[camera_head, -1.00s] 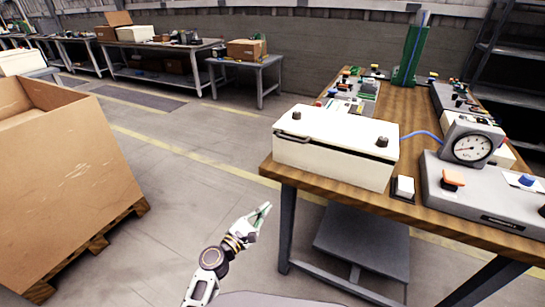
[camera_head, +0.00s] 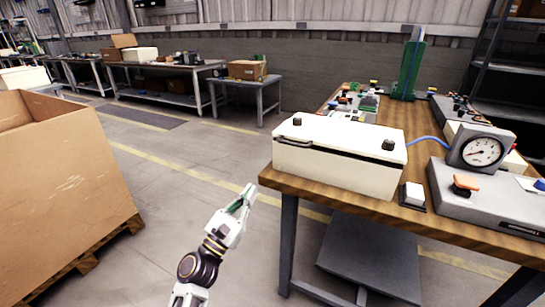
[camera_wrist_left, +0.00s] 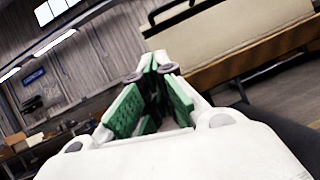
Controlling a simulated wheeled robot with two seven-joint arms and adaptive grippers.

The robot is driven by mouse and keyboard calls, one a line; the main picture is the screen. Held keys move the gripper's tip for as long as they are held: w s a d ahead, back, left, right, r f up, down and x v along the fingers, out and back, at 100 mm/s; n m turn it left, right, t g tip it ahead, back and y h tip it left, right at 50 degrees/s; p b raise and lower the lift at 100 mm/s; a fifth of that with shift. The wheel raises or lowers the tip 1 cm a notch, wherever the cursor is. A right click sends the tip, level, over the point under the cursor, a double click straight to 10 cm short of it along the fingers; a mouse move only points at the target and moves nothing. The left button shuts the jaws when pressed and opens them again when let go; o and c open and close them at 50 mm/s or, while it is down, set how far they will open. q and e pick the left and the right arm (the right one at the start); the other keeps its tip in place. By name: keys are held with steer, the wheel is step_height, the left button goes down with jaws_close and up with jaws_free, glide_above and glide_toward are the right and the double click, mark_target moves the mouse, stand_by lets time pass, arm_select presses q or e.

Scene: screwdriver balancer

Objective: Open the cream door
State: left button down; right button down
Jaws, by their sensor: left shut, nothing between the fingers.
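The cream box (camera_head: 335,165) with the cream door (camera_head: 342,134) as its lid sits at the near left corner of the wooden workbench. The door is down. Two dark knobs stand on its top, and a dark handle bar (camera_head: 306,147) runs along its front. My left gripper (camera_head: 247,193) is in front and left of the bench corner, apart from the box, with its green fingers shut and empty. The left wrist view shows the shut fingers (camera_wrist_left: 152,68) with the box (camera_wrist_left: 225,35) beyond them, up and right. My right gripper is not in view.
A cardboard crate (camera_head: 60,200) stands at left. The floor between is clear.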

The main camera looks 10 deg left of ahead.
arm_select(q)
steer(key=shift+w, duration=0.2)
